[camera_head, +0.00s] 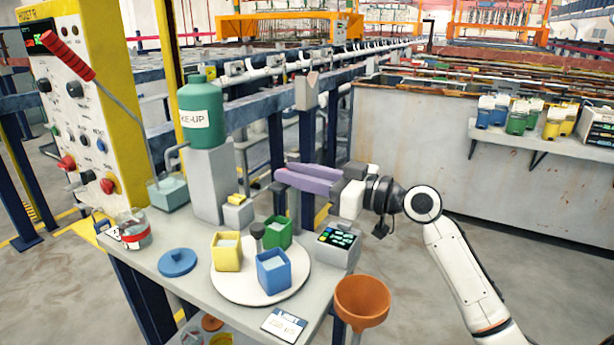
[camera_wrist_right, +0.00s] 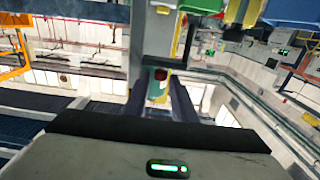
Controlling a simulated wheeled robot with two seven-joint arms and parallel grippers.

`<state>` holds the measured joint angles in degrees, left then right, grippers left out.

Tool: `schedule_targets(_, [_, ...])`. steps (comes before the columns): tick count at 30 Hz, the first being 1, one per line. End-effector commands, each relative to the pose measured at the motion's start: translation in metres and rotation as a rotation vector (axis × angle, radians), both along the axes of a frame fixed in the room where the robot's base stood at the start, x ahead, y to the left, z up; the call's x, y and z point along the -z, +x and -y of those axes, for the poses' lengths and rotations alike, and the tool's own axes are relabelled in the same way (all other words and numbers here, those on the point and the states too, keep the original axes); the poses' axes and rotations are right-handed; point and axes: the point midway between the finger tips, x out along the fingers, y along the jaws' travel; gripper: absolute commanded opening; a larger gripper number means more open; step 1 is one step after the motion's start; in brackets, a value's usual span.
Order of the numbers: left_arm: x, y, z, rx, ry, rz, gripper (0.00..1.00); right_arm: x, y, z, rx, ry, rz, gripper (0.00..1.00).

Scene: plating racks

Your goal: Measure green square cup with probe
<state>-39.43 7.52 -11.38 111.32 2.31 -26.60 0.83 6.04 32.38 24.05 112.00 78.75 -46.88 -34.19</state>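The green square cup (camera_head: 279,235) holds pale liquid and stands upright on the round white plate (camera_head: 236,292), at its back. A red-handled grey rod (camera_head: 130,110), which looks like the probe, leans from the upper left, its lower end at a clear beaker (camera_head: 167,192). My right gripper (camera_head: 278,181) is open, with two purple fingers pointing left, above and behind the green cup and apart from it. In the right wrist view its fingers (camera_wrist_right: 140,112) stand apart with nothing gripped. My left gripper is not in view.
A yellow cup (camera_head: 227,252) and a blue cup (camera_head: 273,272) share the plate. A meter (camera_head: 338,243) stands to its right, an orange funnel (camera_head: 361,300) in front right. A green bottle (camera_head: 201,112) stands on a grey block (camera_head: 212,185). A blue lid (camera_head: 177,262) lies left.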

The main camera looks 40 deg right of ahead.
Motion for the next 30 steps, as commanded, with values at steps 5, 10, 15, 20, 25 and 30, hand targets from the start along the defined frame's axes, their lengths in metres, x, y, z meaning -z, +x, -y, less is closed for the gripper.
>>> schedule_targets(5, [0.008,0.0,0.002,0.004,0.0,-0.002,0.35,0.004,-0.023,0.009,0.001,-0.004,-0.002,0.24])
schedule_targets(10, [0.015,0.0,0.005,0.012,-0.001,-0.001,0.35,0.004,-0.055,0.023,0.002,-0.001,-0.001,0.24])
schedule_targets(15, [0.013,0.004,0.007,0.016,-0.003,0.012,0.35,0.002,-0.08,0.033,0.001,0.0,0.0,0.24])
schedule_targets(20, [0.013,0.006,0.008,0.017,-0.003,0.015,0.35,0.0,-0.091,0.037,0.0,-0.001,0.001,0.24])
schedule_targets(25, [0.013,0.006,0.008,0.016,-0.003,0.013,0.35,-0.001,-0.093,0.038,0.0,-0.001,0.003,0.24])
schedule_targets(30, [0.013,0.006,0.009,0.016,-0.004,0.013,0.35,-0.001,-0.093,0.038,0.0,-0.001,0.003,0.24])
